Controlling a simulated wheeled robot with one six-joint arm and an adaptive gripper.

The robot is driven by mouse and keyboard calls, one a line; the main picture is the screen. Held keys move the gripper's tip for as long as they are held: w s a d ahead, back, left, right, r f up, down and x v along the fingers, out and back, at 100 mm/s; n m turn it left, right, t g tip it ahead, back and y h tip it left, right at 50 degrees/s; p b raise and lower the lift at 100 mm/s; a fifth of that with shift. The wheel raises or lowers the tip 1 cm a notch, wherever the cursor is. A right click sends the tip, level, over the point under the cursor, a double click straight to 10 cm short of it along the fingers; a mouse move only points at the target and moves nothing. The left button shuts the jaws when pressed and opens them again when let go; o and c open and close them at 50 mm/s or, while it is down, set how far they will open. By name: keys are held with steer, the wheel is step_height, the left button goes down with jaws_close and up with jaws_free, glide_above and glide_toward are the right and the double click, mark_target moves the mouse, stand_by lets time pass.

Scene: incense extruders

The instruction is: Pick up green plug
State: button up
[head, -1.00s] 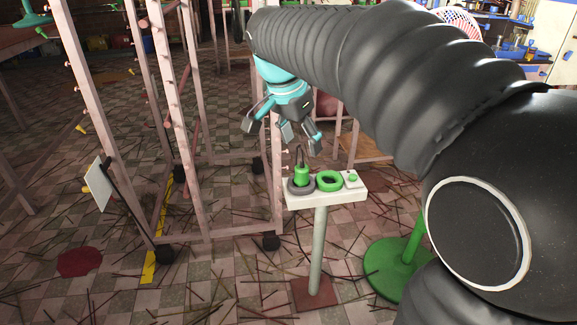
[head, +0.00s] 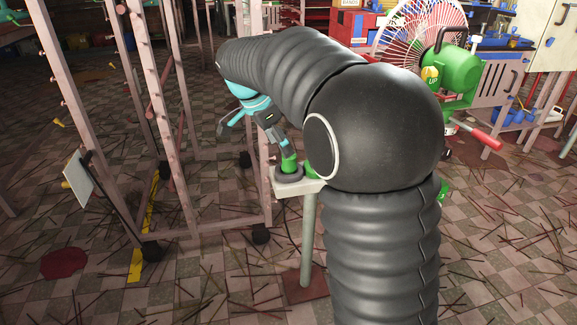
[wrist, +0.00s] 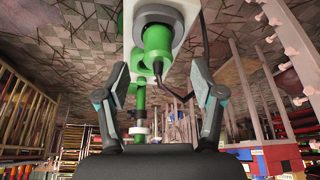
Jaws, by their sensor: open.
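The green plug (head: 289,164) stands upright in a dark round socket (head: 288,176) on a small white stand (head: 300,187). It also shows in the wrist view (wrist: 157,42), with a black cable near its end. My gripper (head: 258,132) is at the stand, above and left of the plug, with one finger close to the plug's top. In the wrist view my gripper's fingers (wrist: 160,84) are spread wide on either side of the plug's line, and nothing is held. Whether a finger touches the plug cannot be told.
A green round part (head: 318,158) on the stand is mostly hidden by my arm. A pinkish wheeled rack (head: 205,150) stands close on the left. A large fan (head: 425,40) and green machine (head: 458,75) are at the right. Sticks litter the tiled floor.

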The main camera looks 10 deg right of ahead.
mark_target(289, 164)
steer(key=shift+b+x, duration=0.45)
steer(key=shift+x, duration=2.35)
steer(key=shift+s+d, duration=0.1)
steer(key=shift+s, duration=0.05)
steer(key=c, duration=1.2)
